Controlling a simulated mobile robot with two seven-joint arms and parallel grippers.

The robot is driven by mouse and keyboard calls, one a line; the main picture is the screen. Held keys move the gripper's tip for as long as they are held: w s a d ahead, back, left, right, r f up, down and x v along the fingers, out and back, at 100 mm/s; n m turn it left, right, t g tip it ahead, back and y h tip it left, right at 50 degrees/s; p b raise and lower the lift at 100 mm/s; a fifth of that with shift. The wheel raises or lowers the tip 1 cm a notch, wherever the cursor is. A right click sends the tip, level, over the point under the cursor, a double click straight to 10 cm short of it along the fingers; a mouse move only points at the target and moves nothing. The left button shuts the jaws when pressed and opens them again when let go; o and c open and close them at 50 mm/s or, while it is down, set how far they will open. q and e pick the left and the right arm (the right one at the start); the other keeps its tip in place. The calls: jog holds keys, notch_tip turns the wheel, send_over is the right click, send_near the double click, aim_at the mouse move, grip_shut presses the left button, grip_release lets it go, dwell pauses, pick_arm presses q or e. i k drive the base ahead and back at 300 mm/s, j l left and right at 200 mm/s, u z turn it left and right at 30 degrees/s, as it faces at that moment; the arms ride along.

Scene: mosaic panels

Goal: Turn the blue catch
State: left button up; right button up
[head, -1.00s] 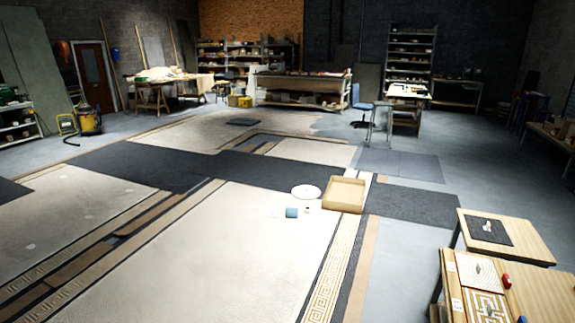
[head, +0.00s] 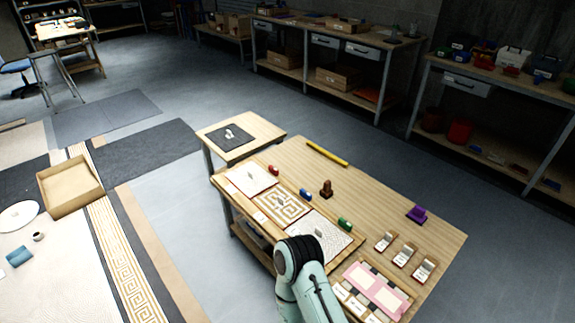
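The blue catch (head: 305,194) is a small blue piece on the wooden table (head: 400,205), at the far right corner of the middle mosaic panel (head: 279,208), which has a tan maze pattern. A red catch (head: 273,170) sits by the pale left panel (head: 250,179), and a green catch (head: 345,224) by the grey-white right panel (head: 318,237). One of my arms, pale green with a black joint, rises from the bottom centre and covers part of the table's front edge. Neither gripper shows, and I cannot tell which arm this is.
On the table are a yellow bar (head: 327,154), a brown stamp-like piece (head: 326,188), a purple piece (head: 416,214), several small card holders and a pink board (head: 377,291). A smaller table (head: 262,131) adjoins at the back left. Grey floor is clear behind.

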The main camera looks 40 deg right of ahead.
aim_at(307, 196)
jog(key=i+z, duration=0.35)
jog(key=i+j+z, duration=0.2)
jog(key=i+z, duration=0.15)
jog(key=i+j+z, duration=0.4)
jog(key=l, duration=0.1)
